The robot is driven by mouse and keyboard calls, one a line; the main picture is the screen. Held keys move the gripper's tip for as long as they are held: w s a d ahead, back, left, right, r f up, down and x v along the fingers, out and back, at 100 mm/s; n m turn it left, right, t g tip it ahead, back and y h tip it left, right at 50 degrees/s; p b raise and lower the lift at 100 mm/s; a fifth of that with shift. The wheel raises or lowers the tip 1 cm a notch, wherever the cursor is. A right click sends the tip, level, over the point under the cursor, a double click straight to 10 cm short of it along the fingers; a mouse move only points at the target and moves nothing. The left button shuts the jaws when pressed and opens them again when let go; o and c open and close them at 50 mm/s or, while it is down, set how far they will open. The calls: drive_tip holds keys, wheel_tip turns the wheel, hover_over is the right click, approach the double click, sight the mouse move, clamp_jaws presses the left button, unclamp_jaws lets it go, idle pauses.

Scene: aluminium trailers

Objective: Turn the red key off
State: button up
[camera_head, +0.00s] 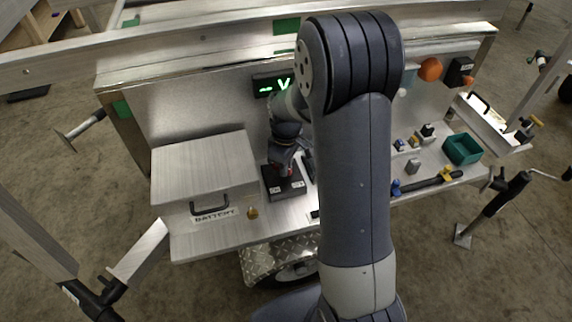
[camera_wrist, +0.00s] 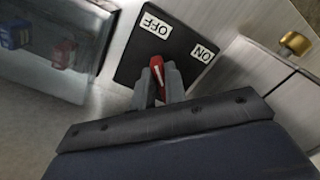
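The red key (camera_wrist: 157,68) stands on a black switch plate (camera_wrist: 136,58) with a white OFF label (camera_wrist: 156,25) and a white ON label (camera_wrist: 203,53). In the wrist view my gripper (camera_wrist: 159,90) has a grey finger on each side of the key, close against it, and looks shut on it. The key's lower end is partly hidden between the fingers. In the head view the black switch plate (camera_head: 272,190) sits on the trailer bench, right of the battery box, with my gripper (camera_head: 286,168) down at it. The key is mostly hidden there.
The grey battery box (camera_head: 205,170) stands close on the left, with a brass knob (camera_head: 252,213) on its front. A black display (camera_head: 271,85) with green marks is on the back wall. A green bin (camera_head: 462,149) and small parts lie on the right.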

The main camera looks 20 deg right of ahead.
drive_tip(key=o, duration=0.5)
wheel_tip(320, 180, up, 11)
drive_tip(key=shift+f+p, duration=0.1)
drive_tip(key=shift+p, duration=0.3)
drive_tip(key=shift+f, duration=0.1)
wheel_tip(320, 180, down, 11)
drive_tip(key=shift+r+b, duration=0.1)
drive_tip(key=shift+b, duration=0.3)
drive_tip(key=shift+r, duration=0.1)
idle(0.5)
